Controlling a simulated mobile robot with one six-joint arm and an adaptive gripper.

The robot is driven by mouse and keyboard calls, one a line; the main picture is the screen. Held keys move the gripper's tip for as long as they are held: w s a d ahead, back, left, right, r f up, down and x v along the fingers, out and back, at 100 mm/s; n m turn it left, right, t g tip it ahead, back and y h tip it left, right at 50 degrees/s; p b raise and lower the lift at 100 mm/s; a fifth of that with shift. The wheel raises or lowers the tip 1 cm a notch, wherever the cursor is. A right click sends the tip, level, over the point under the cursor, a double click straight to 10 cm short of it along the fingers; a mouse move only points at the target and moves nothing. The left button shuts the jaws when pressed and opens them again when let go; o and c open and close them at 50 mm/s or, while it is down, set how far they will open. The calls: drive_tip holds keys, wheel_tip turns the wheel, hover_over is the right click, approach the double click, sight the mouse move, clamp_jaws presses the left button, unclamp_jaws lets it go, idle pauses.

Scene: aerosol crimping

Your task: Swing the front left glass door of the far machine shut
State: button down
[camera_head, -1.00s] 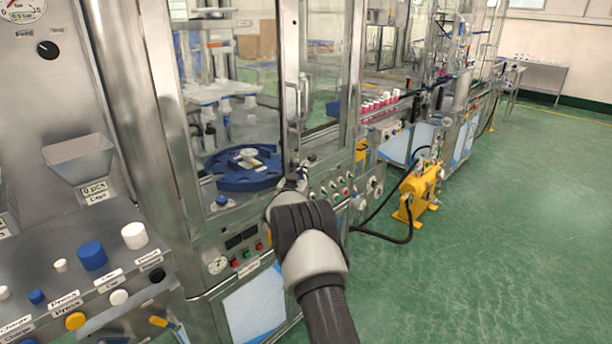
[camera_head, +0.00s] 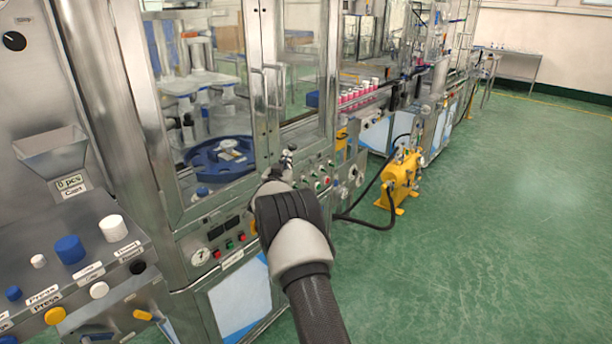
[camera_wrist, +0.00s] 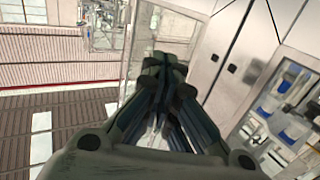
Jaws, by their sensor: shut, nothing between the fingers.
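The machine with the blue round table (camera_head: 220,157) has framed glass doors at its front. Its left glass door (camera_head: 205,105) stands left of the right glass door (camera_head: 303,70). Their upright frames appear side by side, each with a bar handle; the left door's handle (camera_head: 258,92) is close to the other. From this angle I cannot tell whether a gap remains between them. My gripper (camera_head: 288,158) is just below and in front of the handles, partly hidden by my wrist. In the wrist view my gripper (camera_wrist: 170,65) is shut and empty, with a clear panel (camera_wrist: 165,28) behind it.
A near panel with a hopper (camera_head: 52,150) and coloured buttons stands at left. A control panel (camera_head: 225,235) lies below the doors. A yellow unit (camera_head: 402,180) with a black hose stands on the floor at right. The green floor (camera_head: 510,220) beyond is free.

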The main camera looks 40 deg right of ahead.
drive_tip(key=s+d+p, duration=0.1)
drive_tip(key=s+p, duration=0.1)
drive_tip(key=s, duration=0.8)
drive_tip(key=shift+s+d, duration=0.15)
drive_tip(key=shift+s, duration=0.2)
